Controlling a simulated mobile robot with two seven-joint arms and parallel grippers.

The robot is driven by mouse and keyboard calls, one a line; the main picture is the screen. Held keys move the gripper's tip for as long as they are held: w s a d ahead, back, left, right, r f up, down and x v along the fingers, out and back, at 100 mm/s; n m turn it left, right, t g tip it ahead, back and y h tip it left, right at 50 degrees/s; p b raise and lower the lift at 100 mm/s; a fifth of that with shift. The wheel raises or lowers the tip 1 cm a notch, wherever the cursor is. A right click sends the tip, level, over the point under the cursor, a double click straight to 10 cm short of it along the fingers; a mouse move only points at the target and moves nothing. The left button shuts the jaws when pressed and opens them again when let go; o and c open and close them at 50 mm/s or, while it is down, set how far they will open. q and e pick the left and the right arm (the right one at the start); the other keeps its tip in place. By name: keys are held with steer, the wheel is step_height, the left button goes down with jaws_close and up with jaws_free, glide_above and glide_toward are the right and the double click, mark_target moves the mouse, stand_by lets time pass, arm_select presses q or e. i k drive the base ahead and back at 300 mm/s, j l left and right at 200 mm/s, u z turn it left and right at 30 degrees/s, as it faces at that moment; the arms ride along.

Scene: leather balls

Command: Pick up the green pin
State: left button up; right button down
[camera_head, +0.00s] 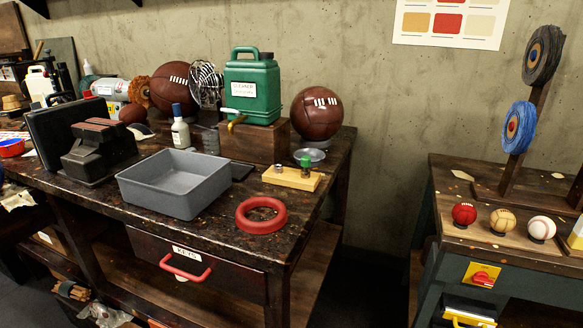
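The green pin (305,162) stands upright on the right part of a small light wooden block (290,178), on the dark workbench. A small silver metal piece (278,168) sits on the same block to the left of the pin. The pin's lower end is hard to make out, so I cannot tell how deep it sits in the block. Neither of my grippers shows in the head view.
A grey tray (140,190) stands left of the block, and a red ring (262,216) lies in front. A shallow metal dish (309,155) is just behind the pin. A green canister (252,90) and a leather ball (317,113) stand further back.

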mark_target(305, 160)
steer(key=i+l+u, duration=0.1)
steer(key=u, duration=0.3)
steer(key=i+l+u, duration=0.1)
steer(key=l+u, duration=0.45)
steer(key=u, duration=0.2)
steer(key=l+u, duration=0.4)
steer(key=i+j, duration=0.05)
steer(key=j, duration=0.05)
